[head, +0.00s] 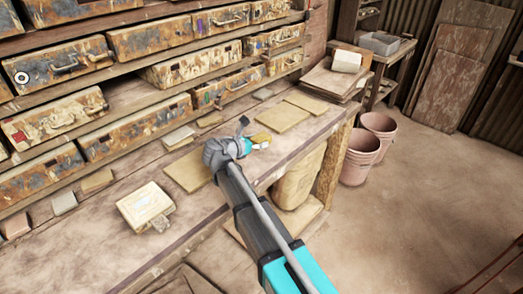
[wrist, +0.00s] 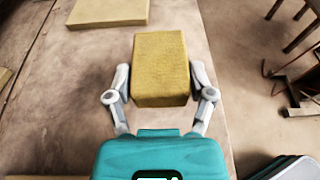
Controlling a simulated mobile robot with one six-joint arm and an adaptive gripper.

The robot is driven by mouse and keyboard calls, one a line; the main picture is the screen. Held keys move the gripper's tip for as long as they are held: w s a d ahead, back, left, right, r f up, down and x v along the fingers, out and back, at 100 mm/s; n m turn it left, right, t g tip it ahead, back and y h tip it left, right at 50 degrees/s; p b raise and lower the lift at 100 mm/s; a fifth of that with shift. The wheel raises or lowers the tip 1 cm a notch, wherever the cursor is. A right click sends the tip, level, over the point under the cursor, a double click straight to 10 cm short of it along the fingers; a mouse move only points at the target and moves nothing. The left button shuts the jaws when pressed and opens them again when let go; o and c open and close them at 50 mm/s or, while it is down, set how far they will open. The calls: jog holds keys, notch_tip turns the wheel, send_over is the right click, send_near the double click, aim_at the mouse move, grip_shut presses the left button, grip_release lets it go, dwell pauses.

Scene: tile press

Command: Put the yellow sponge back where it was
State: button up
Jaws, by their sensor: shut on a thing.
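The yellow sponge (wrist: 159,68) is a block held between the two fingers of my gripper (wrist: 160,85) in the wrist view. Both fingers touch its sides. In the head view the sponge (head: 261,138) shows small at the tip of my gripper (head: 252,142), over the right part of the workbench (head: 225,218). In the wrist view the bench's wooden surface lies below it, with the bench edge to its right. I cannot tell how far the sponge is above the bench.
Flat tan tiles (head: 279,117) lie on the bench near my gripper; another tile (wrist: 108,11) shows behind the sponge. A pale box (head: 145,206) sits at the left. Rusty drawers (head: 150,38) line the back. Pink buckets (head: 361,160) stand on the floor at the right.

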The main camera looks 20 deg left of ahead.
aim_at(259, 154)
jog(key=shift+f, duration=0.15)
jog(key=shift+w+f+b, duration=0.4)
jog(key=shift+f+b, duration=0.1)
jog(key=shift+b, duration=0.15)
jog(key=shift+f+b, duration=1.4)
jog(key=shift+f, duration=0.15)
jog(key=o, duration=1.2)
jog(key=shift+o, duration=0.2)
jog(key=shift+r, duration=0.3)
jog(key=p+v, duration=0.3)
jog(key=v, duration=0.9)
jog(key=shift+p, duration=0.35)
jog(key=shift+f, duration=0.1)
